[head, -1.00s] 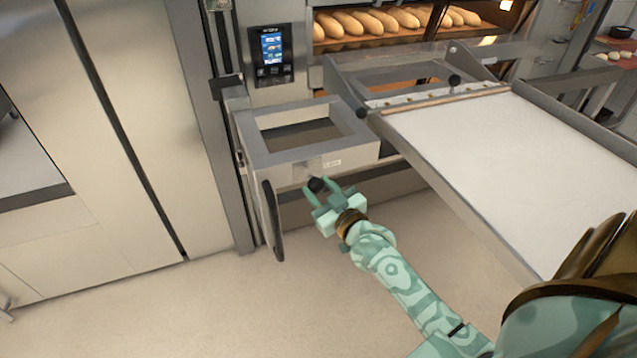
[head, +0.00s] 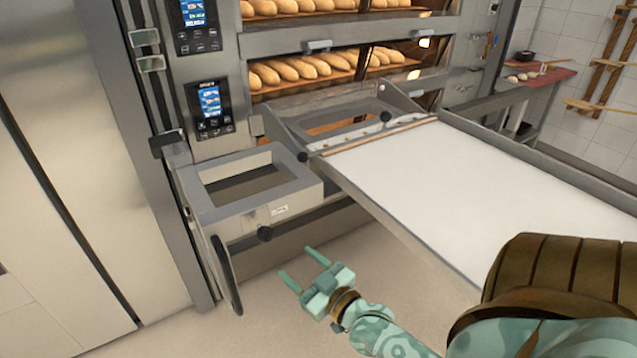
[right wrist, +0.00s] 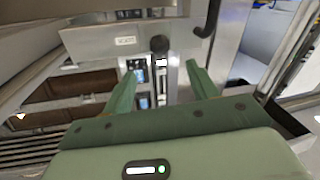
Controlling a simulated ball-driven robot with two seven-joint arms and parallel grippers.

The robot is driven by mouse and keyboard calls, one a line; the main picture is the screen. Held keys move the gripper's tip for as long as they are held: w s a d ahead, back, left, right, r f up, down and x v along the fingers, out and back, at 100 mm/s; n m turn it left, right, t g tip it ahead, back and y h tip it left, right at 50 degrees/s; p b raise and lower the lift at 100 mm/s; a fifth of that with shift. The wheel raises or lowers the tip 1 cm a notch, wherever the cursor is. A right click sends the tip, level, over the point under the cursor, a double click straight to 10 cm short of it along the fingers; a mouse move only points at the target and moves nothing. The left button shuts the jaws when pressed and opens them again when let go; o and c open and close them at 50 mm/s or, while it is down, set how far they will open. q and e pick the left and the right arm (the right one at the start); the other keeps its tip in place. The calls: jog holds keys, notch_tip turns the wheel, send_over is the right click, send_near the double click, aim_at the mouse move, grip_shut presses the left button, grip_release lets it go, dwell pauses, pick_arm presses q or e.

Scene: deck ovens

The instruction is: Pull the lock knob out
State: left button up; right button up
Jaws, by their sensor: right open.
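The lock knob (head: 265,234) is a small black round knob on the front of the grey metal frame, below a small label. It also shows in the right wrist view (right wrist: 159,44), ahead of and between the fingers. My right gripper (head: 299,267) is open and empty, apart from the knob, to its lower right in the head view. In the right wrist view its two green fingers (right wrist: 160,85) are spread wide with nothing between them. My left gripper is not in view.
The grey frame (head: 206,211) is fixed beside the white loader belt (head: 430,180). A long black handle (head: 227,275) hangs at its left. Deck ovens with baguettes (head: 300,68) stand behind. The floor around my right gripper is clear.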

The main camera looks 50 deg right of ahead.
jog(key=s, duration=0.5)
jog(key=shift+s+a, duration=0.15)
jog(key=shift+s, duration=0.05)
jog(key=s+f+g, duration=0.3)
jog(key=s+f, duration=0.1)
jog(key=f, duration=0.5)
jog(key=s+f+g, duration=0.3)
jog(key=s+f, duration=0.1)
jog(key=f, duration=0.5)
jog(key=s+f+g, duration=0.3)
jog(key=s+f, duration=0.1)
jog(key=f, duration=0.5)
jog(key=s+a+f+n+g, duration=0.1)
jog(key=s+a+f+g, duration=0.2)
jog(key=s+f, duration=0.5)
jog(key=s+a+f+n+g, duration=0.1)
jog(key=s+a+f+g, duration=0.3)
jog(key=s+f, duration=0.4)
jog(key=shift+s+g+y, duration=0.3)
jog(key=shift+s+g, duration=0.3)
jog(key=shift+s, duration=2.25)
jog(key=shift+a, duration=0.1)
